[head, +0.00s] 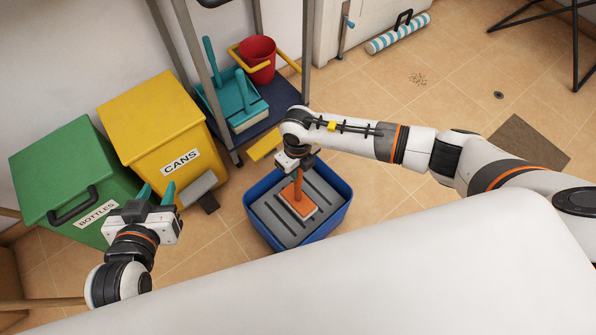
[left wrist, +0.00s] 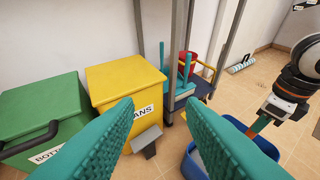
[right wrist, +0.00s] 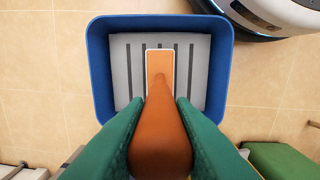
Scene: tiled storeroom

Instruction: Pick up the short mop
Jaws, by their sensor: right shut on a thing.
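The short mop (head: 298,200) has an orange handle and a flat orange head with a pale edge. It stands over the grey slotted insert of a blue tub (head: 345,213). My right gripper (head: 297,166) is shut on its handle from above. In the right wrist view the green fingers press on both sides of the orange handle (right wrist: 159,125), with the head below inside the blue tub (right wrist: 98,55). I cannot tell whether the head touches the insert. My left gripper (head: 156,191) is open and empty, left of the tub near the bins; its teal fingers are spread in the left wrist view.
A yellow cans bin (head: 150,105) and a green bottles bin (head: 70,165) stand at left. A white surface (head: 400,280) fills the front.

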